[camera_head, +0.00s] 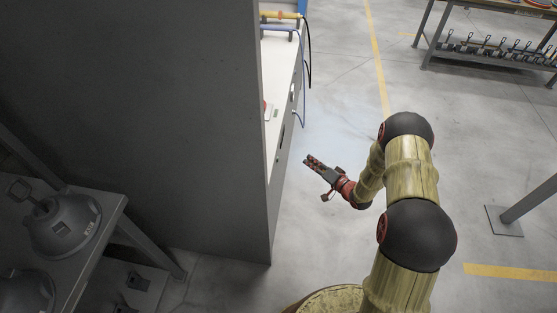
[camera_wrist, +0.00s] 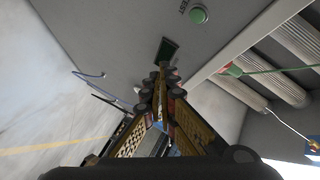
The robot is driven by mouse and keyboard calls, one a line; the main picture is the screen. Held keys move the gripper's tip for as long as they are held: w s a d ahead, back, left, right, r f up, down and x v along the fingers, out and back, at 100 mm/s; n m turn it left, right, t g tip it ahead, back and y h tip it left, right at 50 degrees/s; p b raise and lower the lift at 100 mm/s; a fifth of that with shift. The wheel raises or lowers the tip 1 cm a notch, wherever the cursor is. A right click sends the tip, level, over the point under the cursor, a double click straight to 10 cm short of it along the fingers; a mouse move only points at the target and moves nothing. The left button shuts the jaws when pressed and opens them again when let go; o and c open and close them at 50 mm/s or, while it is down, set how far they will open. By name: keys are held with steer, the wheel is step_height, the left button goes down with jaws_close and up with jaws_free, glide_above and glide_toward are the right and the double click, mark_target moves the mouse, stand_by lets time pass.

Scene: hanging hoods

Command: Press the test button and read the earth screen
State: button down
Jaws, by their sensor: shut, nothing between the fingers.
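My gripper (camera_head: 310,162) is shut and empty, in front of the white-topped cabinet's right face in the head view, with clear floor behind it. In the wrist view its fingertips (camera_wrist: 161,76) meet. The fingertips look apart from the button. The head view does not show the button.
The cabinet's tall grey side wall (camera_head: 150,110) fills the left. A yellow tool (camera_head: 280,14) and blue and black cables (camera_head: 303,75) are at its white top (camera_head: 280,90). A bench with hanging hoods (camera_head: 62,225) stands lower left. Open floor (camera_head: 335,95) lies right of the cabinet.

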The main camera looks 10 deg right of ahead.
steer(key=w+a, duration=0.2)
steer(key=a, duration=0.6)
steer(key=shift+w+a, duration=0.2)
steer(key=shift+w, duration=0.2)
stand_by(1.4)
steer(key=shift+w+a, duration=0.1)
steer(key=shift+a, duration=0.3)
steer(key=shift+w+a+b, duration=0.15)
steer(key=shift+a+b, duration=0.15)
steer(key=shift+a, duration=0.05)
stand_by(0.6)
steer(key=shift+d, duration=0.1)
steer(key=shift+s+d, duration=0.3)
steer(key=shift+d, duration=0.35)
